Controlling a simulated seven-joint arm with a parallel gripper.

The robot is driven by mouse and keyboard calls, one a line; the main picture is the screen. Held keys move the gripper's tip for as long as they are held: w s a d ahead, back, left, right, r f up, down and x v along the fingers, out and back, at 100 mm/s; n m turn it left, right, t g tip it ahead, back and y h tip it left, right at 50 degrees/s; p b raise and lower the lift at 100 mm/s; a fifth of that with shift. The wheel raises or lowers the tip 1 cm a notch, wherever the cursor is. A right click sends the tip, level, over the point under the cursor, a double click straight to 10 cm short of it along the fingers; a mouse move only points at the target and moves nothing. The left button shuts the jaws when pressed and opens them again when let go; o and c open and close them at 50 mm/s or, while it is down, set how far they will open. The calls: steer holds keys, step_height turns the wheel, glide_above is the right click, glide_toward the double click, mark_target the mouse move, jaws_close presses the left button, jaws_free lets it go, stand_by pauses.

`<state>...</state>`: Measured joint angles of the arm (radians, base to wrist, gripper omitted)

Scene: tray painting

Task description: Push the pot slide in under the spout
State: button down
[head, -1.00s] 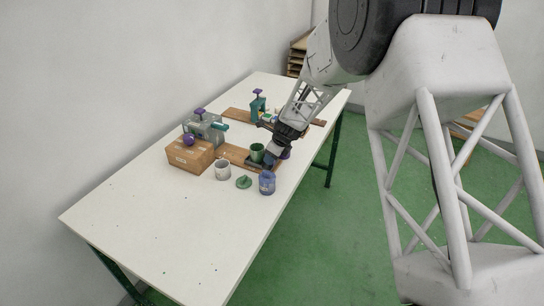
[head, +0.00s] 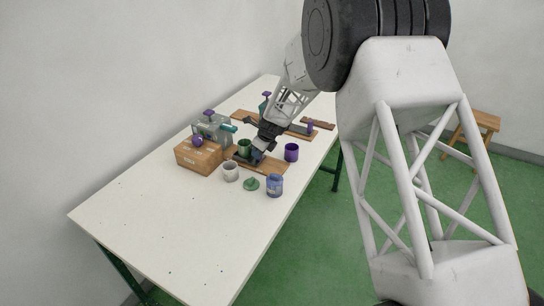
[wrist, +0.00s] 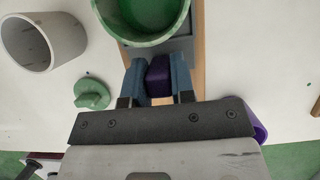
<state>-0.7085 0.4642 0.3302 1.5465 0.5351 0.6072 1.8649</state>
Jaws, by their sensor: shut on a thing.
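The green pot (head: 244,146) stands upright on the dark grey slide (wrist: 178,52), which lies on a wooden board (head: 272,165). My gripper (head: 257,151) is shut on the slide's purple handle (wrist: 158,78). Its blue fingers sit either side of the handle in the wrist view, just behind the pot. The grey dispenser (head: 206,132) stands to the left with a teal spout (head: 229,128). The pot is close to the spout, a little to its right in the head view. Whether it is directly below cannot be told.
A whitish cup (head: 231,172), green lid (head: 251,184), blue jar (head: 276,186) and purple cup (head: 291,152) stand near the board. A second board (head: 300,131) lies farther back. The near left table is clear.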

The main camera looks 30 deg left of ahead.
steer(key=a, duration=0.5)
steer(key=shift+a, duration=0.15)
steer(key=shift+r, duration=0.1)
steer(key=c, duration=1)
jaws_free()
steer(key=shift+o, duration=0.2)
steer(key=v, duration=0.7)
steer(key=shift+r, duration=0.3)
